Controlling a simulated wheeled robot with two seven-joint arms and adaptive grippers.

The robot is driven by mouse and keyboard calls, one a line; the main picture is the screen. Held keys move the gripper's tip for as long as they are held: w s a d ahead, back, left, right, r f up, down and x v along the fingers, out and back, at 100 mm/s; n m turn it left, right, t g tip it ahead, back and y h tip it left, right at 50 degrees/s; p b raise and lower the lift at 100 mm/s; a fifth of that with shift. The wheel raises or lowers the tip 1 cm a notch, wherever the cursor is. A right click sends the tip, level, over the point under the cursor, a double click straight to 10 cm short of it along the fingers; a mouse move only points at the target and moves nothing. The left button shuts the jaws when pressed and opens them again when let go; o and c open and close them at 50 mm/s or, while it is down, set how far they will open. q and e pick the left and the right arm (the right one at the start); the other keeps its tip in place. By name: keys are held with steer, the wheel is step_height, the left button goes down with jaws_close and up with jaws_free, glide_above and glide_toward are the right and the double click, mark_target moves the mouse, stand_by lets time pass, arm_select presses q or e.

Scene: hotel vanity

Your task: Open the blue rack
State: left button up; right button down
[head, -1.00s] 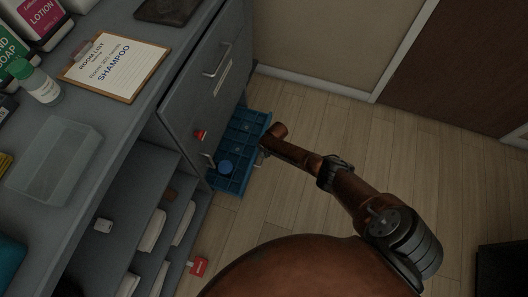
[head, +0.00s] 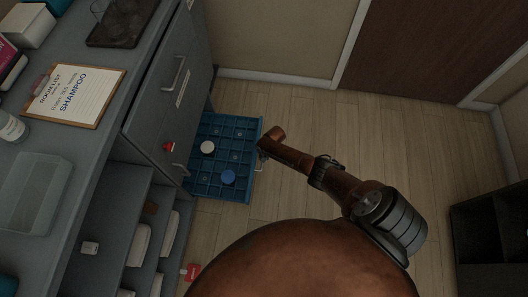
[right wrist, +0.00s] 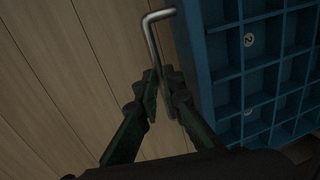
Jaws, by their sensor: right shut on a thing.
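The blue rack (head: 240,129) is a low, divided tray that sticks out from under the grey cabinet, near the floor. My right gripper (head: 262,152) is at the rack's outer front edge. In the right wrist view, the right gripper (right wrist: 158,88) is shut on the rack's metal handle (right wrist: 153,32), with the blue rack (right wrist: 222,60) to its right. Numbered marks show in some compartments. My left gripper is not in view.
The grey cabinet has a closed drawer (head: 168,95) above the rack and open shelves with white towels (head: 142,243). A clipboard reading SHAMPOO (head: 72,95) and a clear bin (head: 35,190) are on the counter. The wooden floor (head: 315,125) right of the rack is clear. A dark box stands far right.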

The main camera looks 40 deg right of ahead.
steer(key=shift+a, duration=0.1)
steer(key=c, duration=2)
jaws_free()
steer(key=shift+c, duration=0.2)
steer(key=shift+r, duration=0.15)
step_height(320, 180, up, 11)
steer(key=s+d, duration=0.1)
steer(key=shift+s+d+r, duration=0.2)
steer(key=shift+s+d, duration=0.15)
